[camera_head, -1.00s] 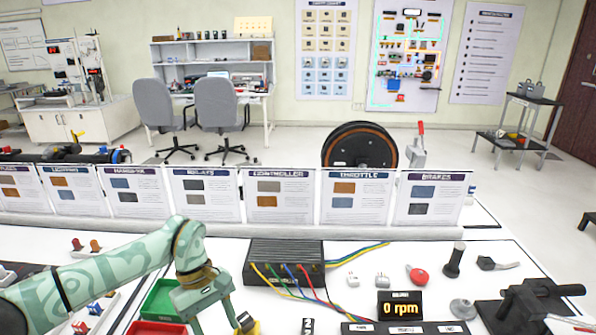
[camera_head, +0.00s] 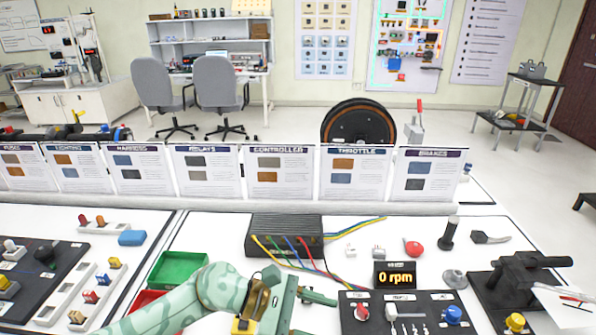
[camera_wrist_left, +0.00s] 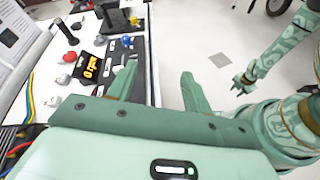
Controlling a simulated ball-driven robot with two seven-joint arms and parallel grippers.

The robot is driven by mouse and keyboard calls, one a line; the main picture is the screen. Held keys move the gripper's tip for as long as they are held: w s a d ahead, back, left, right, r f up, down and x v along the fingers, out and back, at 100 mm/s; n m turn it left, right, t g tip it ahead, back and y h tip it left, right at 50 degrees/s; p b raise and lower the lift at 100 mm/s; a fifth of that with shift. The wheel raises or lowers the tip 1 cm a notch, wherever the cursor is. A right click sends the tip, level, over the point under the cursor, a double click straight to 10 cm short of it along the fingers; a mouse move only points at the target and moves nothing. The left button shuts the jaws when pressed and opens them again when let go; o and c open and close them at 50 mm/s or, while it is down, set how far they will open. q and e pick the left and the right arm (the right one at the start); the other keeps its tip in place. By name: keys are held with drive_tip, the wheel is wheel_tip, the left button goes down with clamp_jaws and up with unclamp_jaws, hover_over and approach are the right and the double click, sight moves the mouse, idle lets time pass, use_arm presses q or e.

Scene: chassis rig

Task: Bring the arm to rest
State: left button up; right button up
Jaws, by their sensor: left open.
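My left arm (camera_head: 190,306) comes in from the lower left in the head view, low over the bench front. Its gripper (camera_head: 320,316) points right, in front of the black controller box and beside the switch panel (camera_head: 400,318). In the left wrist view the two fingers (camera_wrist_left: 158,88) are wide apart with nothing between them; white bench edge and floor show beyond. My right gripper (camera_wrist_left: 244,84) shows small in the left wrist view, over the floor away from the bench. Its jaws are too small to judge. It is not in the head view.
The controller box (camera_head: 285,238) with coloured wires, the rpm display (camera_head: 394,275) and a black pedal unit (camera_head: 520,275) stand on the bench. Green (camera_head: 178,268) and red (camera_head: 150,302) bins lie beside my left arm. A row of cards (camera_head: 280,175) lines the back.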

use_arm(q)
wheel_tip(320, 180, up, 10)
drive_tip(key=w+a+n+t+h, duration=0.2)
drive_tip(key=w+n+t+h, duration=0.1)
drive_tip(key=n+t, duration=1.4)
drive_tip(key=a+f+n+t+y, duration=0.35)
drive_tip(key=a+n+y, duration=0.85)
drive_tip(key=n, duration=0.6)
drive_tip(key=s+a+f+n+g+y, duration=0.5)
drive_tip(key=s+a+f+n+g, duration=0.15)
drive_tip(key=s+a+n, duration=0.2)
drive_tip(key=s+a+f+n+g+y, duration=0.4)
drive_tip(key=s+a+f+n+g, duration=0.3)
drive_tip(key=s+a, duration=0.3)
drive_tip(key=s+d+f+n+g+h, duration=0.1)
drive_tip(key=s+f, duration=0.2)
drive_tip(key=f, duration=0.7)
drive_tip(key=s+d+f+g+h, duration=0.1)
drive_tip(key=s+d+f, duration=0.15)
drive_tip(key=f, duration=0.75)
drive_tip(key=s+d+f+n+g+h, duration=0.1)
drive_tip(key=s+f, duration=0.3)
drive_tip(key=f, duration=0.6)
drive_tip(key=s+f+n+g, duration=0.1)
drive_tip(key=s+f, duration=0.5)
drive_tip(key=s, duration=0.3)
drive_tip(key=s+f+n+g+h, duration=0.1)
drive_tip(key=s+f, duration=0.5)
drive_tip(key=s, duration=0.3)
drive_tip(key=shift+a, duration=0.45)
